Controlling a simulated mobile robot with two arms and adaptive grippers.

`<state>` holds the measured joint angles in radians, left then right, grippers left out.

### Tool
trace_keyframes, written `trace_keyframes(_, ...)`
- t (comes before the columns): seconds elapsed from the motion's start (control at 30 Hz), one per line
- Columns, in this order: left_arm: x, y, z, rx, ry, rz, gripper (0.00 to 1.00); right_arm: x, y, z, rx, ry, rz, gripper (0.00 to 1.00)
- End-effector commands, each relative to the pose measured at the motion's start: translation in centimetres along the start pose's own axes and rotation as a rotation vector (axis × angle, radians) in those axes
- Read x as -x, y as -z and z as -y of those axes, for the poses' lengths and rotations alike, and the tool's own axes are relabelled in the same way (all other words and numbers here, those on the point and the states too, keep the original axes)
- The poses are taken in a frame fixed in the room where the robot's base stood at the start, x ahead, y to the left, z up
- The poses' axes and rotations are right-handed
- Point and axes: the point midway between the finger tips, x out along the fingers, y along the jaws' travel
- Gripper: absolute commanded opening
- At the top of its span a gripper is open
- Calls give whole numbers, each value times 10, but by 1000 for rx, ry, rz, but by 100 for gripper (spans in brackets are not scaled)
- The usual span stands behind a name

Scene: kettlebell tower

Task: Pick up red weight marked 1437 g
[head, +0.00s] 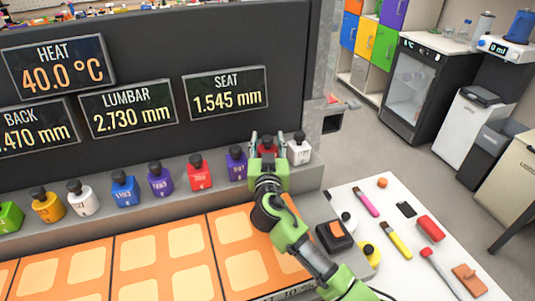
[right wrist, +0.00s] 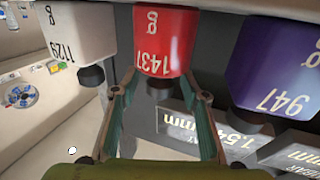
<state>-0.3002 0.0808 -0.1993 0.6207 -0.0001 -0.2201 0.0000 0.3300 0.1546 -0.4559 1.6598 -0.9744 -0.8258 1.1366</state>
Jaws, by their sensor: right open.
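The red weight marked 1437 g (right wrist: 168,38) appears upside down in the right wrist view, its dark knob pointing down the picture. In the head view the red weight (head: 268,145) stands on the grey ledge, mostly hidden by my right gripper (head: 267,143). In the right wrist view my right gripper (right wrist: 160,84) is open, with one finger on each side of the knob. The fingertips are near the weight's knob end; whether they touch it I cannot tell. My left gripper is not in view.
A white weight marked 1129 g (right wrist: 82,32) and a purple weight marked 947 g (right wrist: 275,68) stand close on either side. Several other weights line the ledge (head: 150,215). A dark panel with displays (head: 225,92) rises behind. A white table (head: 395,275) with small items is at right.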

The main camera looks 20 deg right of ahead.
Motion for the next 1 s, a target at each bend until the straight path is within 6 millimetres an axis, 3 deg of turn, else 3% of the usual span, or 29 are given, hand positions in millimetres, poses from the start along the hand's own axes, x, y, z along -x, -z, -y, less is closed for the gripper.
trace_keyframes(0.1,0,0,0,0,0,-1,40,0,0,0,0,0,0,41)
trace_keyframes(0.27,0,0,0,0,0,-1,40,0,0,0,0,0,0,0)
trace_keyframes(0.77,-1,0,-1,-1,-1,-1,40,0,11,1,-4,2,-12,0)
trace_keyframes(1.0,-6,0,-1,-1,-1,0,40,0,41,1,-9,2,-17,0)
